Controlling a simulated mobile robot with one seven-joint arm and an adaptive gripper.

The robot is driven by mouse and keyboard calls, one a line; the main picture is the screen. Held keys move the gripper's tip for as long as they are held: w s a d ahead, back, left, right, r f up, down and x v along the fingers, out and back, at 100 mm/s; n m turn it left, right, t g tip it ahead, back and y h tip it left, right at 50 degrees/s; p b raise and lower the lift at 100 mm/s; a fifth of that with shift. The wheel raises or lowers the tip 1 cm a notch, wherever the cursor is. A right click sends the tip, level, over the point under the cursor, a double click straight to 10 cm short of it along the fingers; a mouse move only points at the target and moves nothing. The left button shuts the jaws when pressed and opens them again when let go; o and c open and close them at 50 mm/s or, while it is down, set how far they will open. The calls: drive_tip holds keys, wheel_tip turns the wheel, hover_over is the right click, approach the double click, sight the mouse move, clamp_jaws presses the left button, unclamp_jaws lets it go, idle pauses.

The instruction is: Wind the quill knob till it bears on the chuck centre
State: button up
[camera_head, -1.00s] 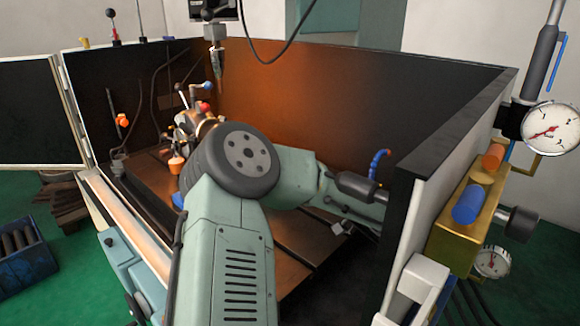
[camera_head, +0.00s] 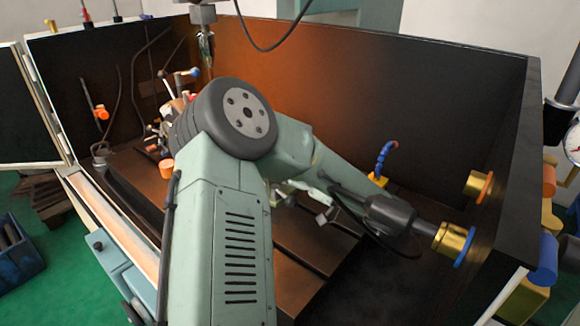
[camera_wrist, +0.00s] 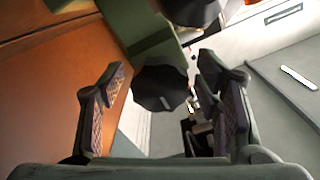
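In the wrist view, my gripper (camera_wrist: 163,68) is open, with one finger on each side. A dark, many-sided knob (camera_wrist: 160,88) lies between the fingers, with a gap visible on either side. I cannot tell how deep it sits between them. In the head view my bulky arm fills the middle, and my fingers cannot be made out. The chuck assembly (camera_head: 178,105) stands at the left behind my arm, mostly hidden. Only some small levers and coloured knobs of it show. The contact between quill and chuck centre is not visible.
The dark enclosure wall (camera_head: 380,85) surrounds the work area at back and right. A vertical tool (camera_head: 206,48) hangs above the chuck. Brass fittings with an orange ring (camera_head: 478,186) and a blue ring (camera_head: 455,240) are at the right wall. A blue hose (camera_head: 385,158) stands near the middle.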

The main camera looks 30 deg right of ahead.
drive_tip(key=c, duration=1.2)
drive_tip(key=shift+m, duration=0.3)
